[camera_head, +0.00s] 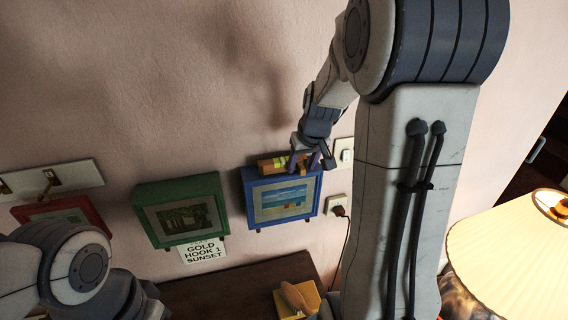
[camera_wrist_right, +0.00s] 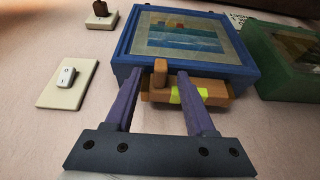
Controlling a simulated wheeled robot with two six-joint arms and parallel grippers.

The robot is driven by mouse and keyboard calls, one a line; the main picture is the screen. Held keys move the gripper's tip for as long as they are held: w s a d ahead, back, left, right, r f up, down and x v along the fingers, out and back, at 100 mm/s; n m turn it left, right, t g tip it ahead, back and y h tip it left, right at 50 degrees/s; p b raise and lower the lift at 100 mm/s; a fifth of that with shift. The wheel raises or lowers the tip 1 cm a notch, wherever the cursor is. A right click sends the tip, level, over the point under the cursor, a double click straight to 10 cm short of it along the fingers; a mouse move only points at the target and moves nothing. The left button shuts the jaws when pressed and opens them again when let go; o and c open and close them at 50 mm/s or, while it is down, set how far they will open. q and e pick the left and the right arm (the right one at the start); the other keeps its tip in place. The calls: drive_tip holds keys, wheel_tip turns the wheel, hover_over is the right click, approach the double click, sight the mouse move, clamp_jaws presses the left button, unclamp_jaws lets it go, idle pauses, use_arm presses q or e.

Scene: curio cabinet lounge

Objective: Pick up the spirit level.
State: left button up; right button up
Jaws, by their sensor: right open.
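The spirit level (camera_head: 270,165) is a brown wooden bar with a yellow-green vial. It lies along the top edge of the blue picture frame (camera_head: 247,196) on the wall. My right gripper (camera_head: 304,165) is at the right end of the level, partly hiding it. In the right wrist view the gripper (camera_wrist_right: 160,74) is open, with its purple fingers spread near the level (camera_wrist_right: 215,89). A small brown upright piece shows between the fingertips; I cannot tell if it is part of the level. My left gripper is out of view.
A green frame (camera_head: 143,219) and a red frame (camera_head: 91,212) hang to the left, with a hook rail (camera_head: 85,173) above the red one. A sign (camera_head: 203,251) is below the green frame. A light switch (camera_head: 346,154) is right of the gripper. A lamp (camera_head: 510,255) stands at right.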

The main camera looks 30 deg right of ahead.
clamp_jaws()
